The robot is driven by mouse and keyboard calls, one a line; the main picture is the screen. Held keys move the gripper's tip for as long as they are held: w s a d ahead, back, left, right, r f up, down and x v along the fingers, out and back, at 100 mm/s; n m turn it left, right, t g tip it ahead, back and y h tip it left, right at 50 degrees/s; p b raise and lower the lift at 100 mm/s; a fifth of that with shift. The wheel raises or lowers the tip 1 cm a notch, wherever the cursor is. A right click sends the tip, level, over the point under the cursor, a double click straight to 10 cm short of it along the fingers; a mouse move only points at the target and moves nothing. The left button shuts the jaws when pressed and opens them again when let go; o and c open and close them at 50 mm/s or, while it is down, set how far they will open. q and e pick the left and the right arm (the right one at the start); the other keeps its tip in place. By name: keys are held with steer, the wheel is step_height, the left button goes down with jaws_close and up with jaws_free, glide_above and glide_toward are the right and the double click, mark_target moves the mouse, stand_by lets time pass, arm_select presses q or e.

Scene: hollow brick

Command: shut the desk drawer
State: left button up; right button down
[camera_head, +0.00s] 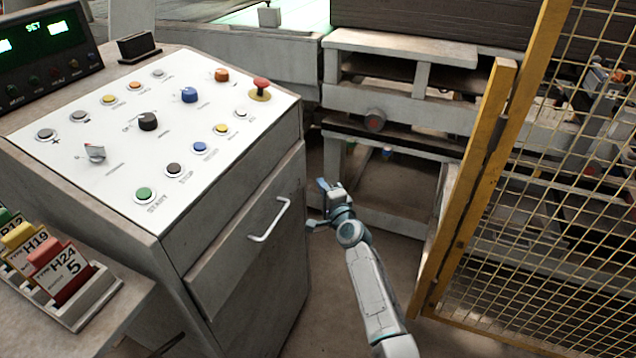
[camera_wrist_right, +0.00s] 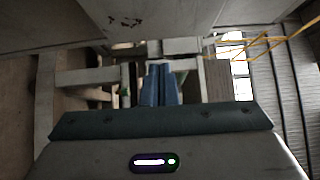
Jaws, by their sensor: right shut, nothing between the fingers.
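The desk drawer (camera_head: 245,235) is in the front of the grey control desk, below the sloping button panel. It has a pale bar handle (camera_head: 270,221). Its front looks close to the desk face; I cannot tell whether a small gap remains. My right gripper (camera_head: 322,185) is to the right of the drawer front, beyond its right edge, and apart from the handle. In the right wrist view its blue fingers (camera_wrist_right: 160,84) are together with nothing between them. My left gripper is in neither view.
A yellow mesh fence (camera_head: 490,150) stands to the right of my right arm. A grey machine frame (camera_head: 400,105) is behind the gripper. A tag rack (camera_head: 85,305) is at lower left. Bare floor lies in front of the desk, between it and the fence.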

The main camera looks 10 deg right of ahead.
steer(key=s+d, duration=0.1)
steer(key=s, duration=0.7)
steer(key=s+d+f+n+g+h, duration=0.1)
steer(key=s+d+f+n+g, duration=0.15)
steer(key=s+f, duration=0.65)
steer(key=s+d+f+n+g, duration=0.1)
steer(key=s+f+n+g, duration=0.25)
steer(key=f, duration=1.25)
steer(key=s+d+f+n+g+h, duration=0.15)
steer(key=s+f, duration=0.45)
steer(key=f, duration=0.6)
steer(key=s+d+f+n+g, duration=0.3)
steer(key=s+f, duration=0.3)
steer(key=s, duration=0.7)
steer(key=s+d+f+n+g+h, duration=0.1)
steer(key=s+f, duration=0.5)
steer(key=s, duration=0.7)
steer(key=s+d+f+n+g, duration=0.4)
steer(key=s+f, duration=0.3)
steer(key=s, duration=0.6)
steer(key=shift+s+d+n+g+h+p, duration=0.3)
steer(key=shift+s+d+n+g+h, duration=0.1)
steer(key=shift+d, duration=0.1)
